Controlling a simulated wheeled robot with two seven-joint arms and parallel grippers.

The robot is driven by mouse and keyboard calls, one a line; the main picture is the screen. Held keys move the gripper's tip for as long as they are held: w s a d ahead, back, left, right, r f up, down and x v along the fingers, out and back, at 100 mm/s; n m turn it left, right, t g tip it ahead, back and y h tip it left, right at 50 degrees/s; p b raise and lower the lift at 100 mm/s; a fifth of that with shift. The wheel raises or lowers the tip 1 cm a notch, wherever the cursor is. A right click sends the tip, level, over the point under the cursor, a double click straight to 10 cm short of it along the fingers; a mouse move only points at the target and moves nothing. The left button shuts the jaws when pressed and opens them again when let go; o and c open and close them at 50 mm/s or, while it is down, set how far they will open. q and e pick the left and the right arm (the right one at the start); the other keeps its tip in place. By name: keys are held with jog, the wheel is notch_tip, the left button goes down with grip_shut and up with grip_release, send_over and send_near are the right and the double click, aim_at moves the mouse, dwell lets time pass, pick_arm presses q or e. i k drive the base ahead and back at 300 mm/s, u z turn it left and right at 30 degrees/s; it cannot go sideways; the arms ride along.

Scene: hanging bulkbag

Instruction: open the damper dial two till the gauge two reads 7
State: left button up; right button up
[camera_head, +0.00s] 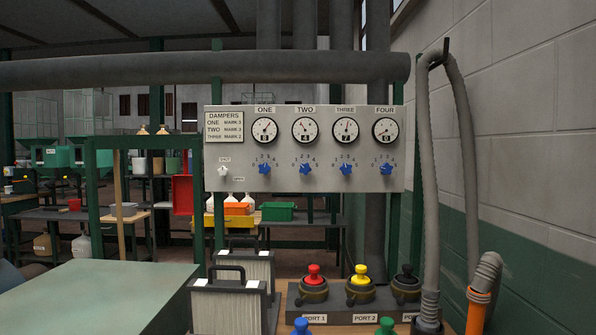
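The damper panel (214,152) is a pale grey board facing me. Gauge two (305,130) is a round white dial under the label TWO, and its small window seems to read 4. Damper dial two (305,169) is a blue star-shaped knob below it with a numbered scale around it; its exact setting is too small to tell. Gauges one (264,131), three (345,131) and four (385,131) each have a blue knob below. Gauge three seems to read 7 and gauge four 0. Neither of my grippers is in view.
A card (224,127) on the panel lists damper marks. Below stand capped ports with red (314,274), yellow (360,274) and black (406,274) knobs, and filter boxes (229,300). A grey hose (424,180) hangs at the right. A green table (100,295) lies front left.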

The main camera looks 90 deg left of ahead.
aim_at(304, 169)
jog(key=u, duration=2.55)
